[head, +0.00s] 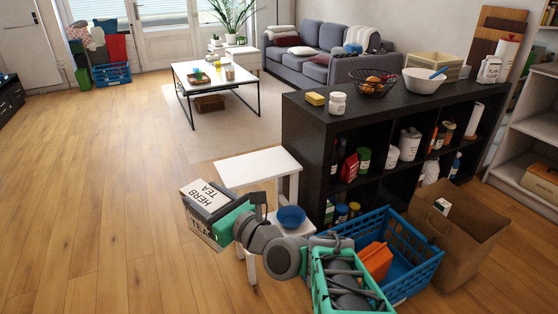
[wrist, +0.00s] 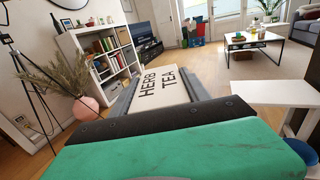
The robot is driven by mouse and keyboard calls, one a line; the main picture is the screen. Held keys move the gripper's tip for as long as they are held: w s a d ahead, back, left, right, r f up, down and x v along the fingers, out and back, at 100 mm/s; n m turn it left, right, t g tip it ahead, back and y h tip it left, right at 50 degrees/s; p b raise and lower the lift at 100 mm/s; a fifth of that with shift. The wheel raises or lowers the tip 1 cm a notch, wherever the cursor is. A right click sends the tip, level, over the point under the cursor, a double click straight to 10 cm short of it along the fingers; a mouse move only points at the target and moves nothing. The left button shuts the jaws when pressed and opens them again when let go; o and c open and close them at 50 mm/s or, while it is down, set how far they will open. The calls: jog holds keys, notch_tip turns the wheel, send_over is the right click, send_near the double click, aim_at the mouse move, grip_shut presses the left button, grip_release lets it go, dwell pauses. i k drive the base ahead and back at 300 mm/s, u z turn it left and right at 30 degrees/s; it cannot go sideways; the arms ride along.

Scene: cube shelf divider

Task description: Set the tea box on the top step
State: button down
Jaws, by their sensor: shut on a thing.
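The tea box (head: 205,198) is a white and grey carton lettered HERB TEA. My gripper (head: 226,215) is shut on it and holds it up in the air, left of the white step stool. In the wrist view the tea box (wrist: 160,87) lies between the two grey fingers. The top step (head: 258,166) is a bare white board at the back of the stool, to the right of the box. It also shows at the right of the wrist view (wrist: 262,93). The box is apart from the step.
A blue bowl (head: 291,216) sits on the stool's lower step. A black cube shelf (head: 310,125) with jars and packets stands to the right. A blue crate (head: 425,262) and a paper bag (head: 470,235) are in front of it. The floor at left is clear.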

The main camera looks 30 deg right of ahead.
aim_at(239, 169)
jog(key=u, duration=0.05)
jog(key=i, duration=1.05)
jog(key=u, duration=0.75)
